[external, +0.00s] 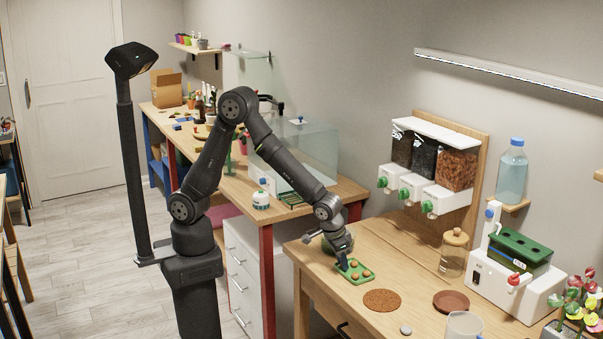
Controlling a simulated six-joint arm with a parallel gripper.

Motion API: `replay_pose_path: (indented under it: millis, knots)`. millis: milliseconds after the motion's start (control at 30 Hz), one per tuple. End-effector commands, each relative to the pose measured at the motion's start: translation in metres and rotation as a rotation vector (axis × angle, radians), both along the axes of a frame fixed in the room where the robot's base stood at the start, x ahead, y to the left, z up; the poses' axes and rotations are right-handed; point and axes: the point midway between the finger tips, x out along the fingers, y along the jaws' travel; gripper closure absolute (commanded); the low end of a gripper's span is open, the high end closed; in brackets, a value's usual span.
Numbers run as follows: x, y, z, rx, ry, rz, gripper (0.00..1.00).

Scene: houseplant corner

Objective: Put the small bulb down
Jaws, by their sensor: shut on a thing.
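My gripper (342,264) points down at the left edge of a green tray (371,267) on the wooden table at the right. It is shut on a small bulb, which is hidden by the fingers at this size. Several small orange-brown bulbs (366,273) sit in the tray, just right of the gripper. I cannot tell whether the held bulb touches the tray.
A round brown mat (382,300) lies in front of the tray. A terracotta saucer (451,301), a corked glass jar (453,252) and a white machine (512,290) stand farther right. A dispenser rack (436,165) hangs behind. Bare table lies between tray and jar.

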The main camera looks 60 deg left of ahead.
Motion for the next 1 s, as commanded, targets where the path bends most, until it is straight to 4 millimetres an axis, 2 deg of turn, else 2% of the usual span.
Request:
replay_pose_path:
  millis: [367, 400, 500, 800, 867, 1000]
  knots:
    - [0.0, 0.0, -0.004, 0.0, -0.001, 0.0, 1.0]
    - [0.0, 0.0, -0.004, -0.002, -0.002, 0.001, 0.73]
    - [0.0, 0.0, -0.004, -0.001, -0.002, 0.0, 0.57]
    - [-0.001, 0.0, 0.0, -0.001, -0.002, 0.0, 0.57]
    - [-0.002, 0.0, 0.004, -0.002, -0.003, -0.001, 0.57]
    - [-0.008, 0.0, 0.026, -0.004, -0.004, -0.002, 0.57]
